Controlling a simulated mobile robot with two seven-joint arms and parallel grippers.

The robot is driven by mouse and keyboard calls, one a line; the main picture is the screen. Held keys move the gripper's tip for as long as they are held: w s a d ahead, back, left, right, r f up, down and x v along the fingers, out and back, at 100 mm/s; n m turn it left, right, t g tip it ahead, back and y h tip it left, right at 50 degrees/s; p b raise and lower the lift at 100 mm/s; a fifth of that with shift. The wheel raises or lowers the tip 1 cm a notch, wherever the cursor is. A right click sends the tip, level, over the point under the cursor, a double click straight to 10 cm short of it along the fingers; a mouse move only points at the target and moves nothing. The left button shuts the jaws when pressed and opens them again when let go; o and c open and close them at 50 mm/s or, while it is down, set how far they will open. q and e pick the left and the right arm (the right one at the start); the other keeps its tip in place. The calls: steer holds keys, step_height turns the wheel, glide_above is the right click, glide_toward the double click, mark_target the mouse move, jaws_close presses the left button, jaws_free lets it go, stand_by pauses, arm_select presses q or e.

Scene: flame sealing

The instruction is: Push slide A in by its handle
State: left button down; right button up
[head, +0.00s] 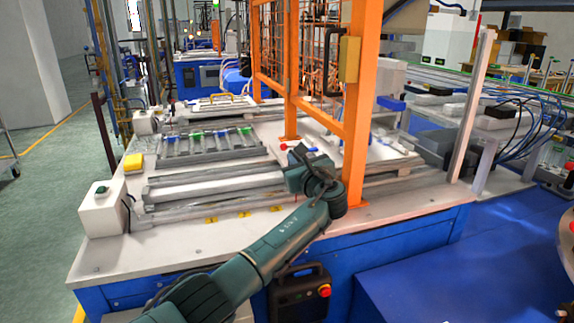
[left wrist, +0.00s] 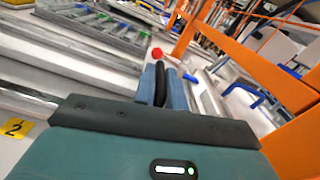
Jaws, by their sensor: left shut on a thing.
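My left gripper (head: 297,156) reaches over the front of the white worktable, beside the orange frame post. In the left wrist view its two blue-grey fingers (left wrist: 162,88) are shut on a black upright piece (left wrist: 160,84), which looks like the handle of slide A. In the head view the gripper hides this handle. A slotted tray (head: 205,146) with green and blue pieces lies left of the gripper and also shows in the left wrist view (left wrist: 95,28). I cannot tell which parts belong to slide A. My right gripper is not in view.
An orange post (head: 358,120) of the wire guard stands close right of the gripper. Metal rails (head: 215,187) run along the table to its left. A red knob (left wrist: 157,53) lies just beyond the fingers. A white box with a green button (head: 101,208) stands at the left front.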

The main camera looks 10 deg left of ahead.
arm_select(q)
steer(key=shift+w+d, duration=0.2)
steer(key=shift+d, duration=0.15)
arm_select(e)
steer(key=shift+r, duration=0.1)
arm_select(q)
steer(key=c, duration=1.5)
jaws_free()
steer(key=shift+a, duration=0.1)
steer(key=shift+c, duration=0.2)
steer(key=shift+o, duration=0.3)
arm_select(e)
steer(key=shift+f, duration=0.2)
arm_select(q)
steer(key=shift+s, duration=0.1)
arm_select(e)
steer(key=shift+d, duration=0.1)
arm_select(q)
steer(key=v, duration=1.3)
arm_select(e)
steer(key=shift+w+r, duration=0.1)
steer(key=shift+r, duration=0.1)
